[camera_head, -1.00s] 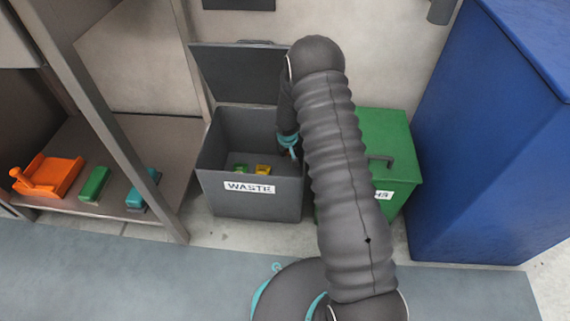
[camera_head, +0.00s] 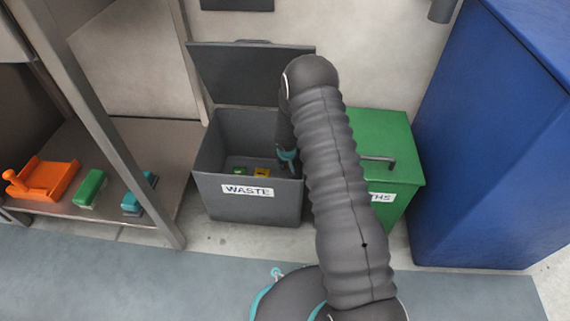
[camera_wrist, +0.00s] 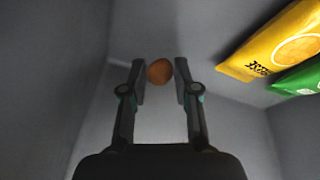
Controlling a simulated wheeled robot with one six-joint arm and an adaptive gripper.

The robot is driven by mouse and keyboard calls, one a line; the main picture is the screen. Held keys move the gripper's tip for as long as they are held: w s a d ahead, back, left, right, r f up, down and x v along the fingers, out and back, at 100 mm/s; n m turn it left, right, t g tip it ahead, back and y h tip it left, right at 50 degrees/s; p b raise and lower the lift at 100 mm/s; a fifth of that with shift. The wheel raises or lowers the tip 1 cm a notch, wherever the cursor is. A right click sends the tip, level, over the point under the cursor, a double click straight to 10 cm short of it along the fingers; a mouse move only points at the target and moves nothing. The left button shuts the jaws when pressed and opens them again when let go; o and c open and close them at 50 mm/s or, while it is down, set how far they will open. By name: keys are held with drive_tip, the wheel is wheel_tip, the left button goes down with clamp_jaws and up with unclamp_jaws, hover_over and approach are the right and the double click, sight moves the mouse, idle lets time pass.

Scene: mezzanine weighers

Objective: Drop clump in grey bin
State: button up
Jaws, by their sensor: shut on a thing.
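The clump (camera_wrist: 160,72) is a small, rounded orange-brown lump. My gripper (camera_wrist: 160,82) is shut on it at the fingertips in the wrist view. The grey bin (camera_head: 248,210) carries a WASTE label and its lid (camera_head: 250,72) stands open against the wall. In the head view my gripper (camera_head: 288,160) reaches down inside the bin, near its right wall. The clump is hidden in that view. The wrist view shows grey bin walls around the fingers.
A yellow packet (camera_wrist: 275,45) and a green packet (camera_wrist: 300,78) lie in the bin. A green lidded bin (camera_head: 400,145) stands to the right, beside a blue cabinet (camera_head: 490,150). A shelf (camera_head: 105,215) at left holds an orange tray (camera_head: 42,180), a green brush (camera_head: 90,188) and a teal brush (camera_head: 140,195).

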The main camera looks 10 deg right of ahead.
drive_tip(key=shift+f, duration=0.45)
drive_tip(key=o, duration=0.7)
drive_tip(key=shift+r, duration=0.15)
drive_tip(key=shift+r, duration=0.3)
drive_tip(key=shift+p+v, duration=1.25)
drive_tip(key=shift+v, duration=4.9)
drive_tip(key=shift+d, duration=0.1)
